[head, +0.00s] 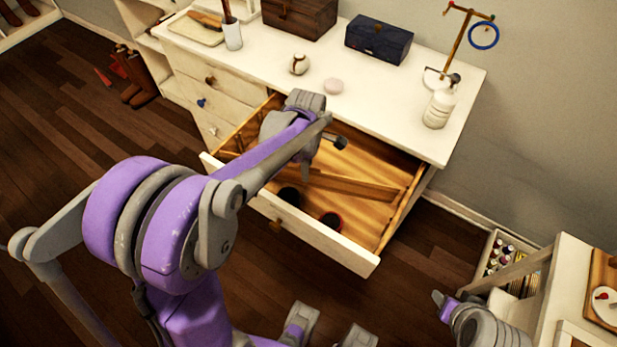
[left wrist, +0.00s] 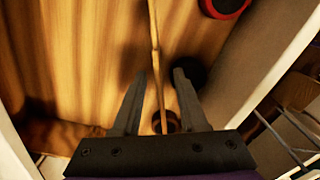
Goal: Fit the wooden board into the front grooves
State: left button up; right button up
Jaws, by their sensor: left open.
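The wooden board (head: 352,185) is a long thin strip inside the pulled-out drawer (head: 318,236). It lies slanted across the drawer, with its left part hidden behind my left gripper (head: 308,166). In the left wrist view the board (left wrist: 154,45) shows as a narrow edge running between the two spread fingers of my left gripper (left wrist: 155,75). The gripper is open, with a gap on each side of the board. The front grooves are not clear in either view. My right gripper (head: 441,301) is at the lower right, away from the drawer; its fingers are too small to read.
A black cup (head: 290,195) and a red-rimmed black cup (head: 331,220) stand near the drawer front. The dresser top (head: 390,115) above holds a ball, boxes and a white bottle (head: 440,107). A side table (head: 570,285) and a crate of bottles stand at right.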

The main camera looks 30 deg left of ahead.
aim_at(309, 186)
pick_arm(q)
jog(key=f, duration=0.5)
jog(key=shift+w+d+f, duration=0.1)
jog(key=shift+w+d, duration=0.05)
jog(key=shift+d, duration=0.05)
jog(key=shift+c, duration=0.3)
grip_shut()
dwell(0.9)
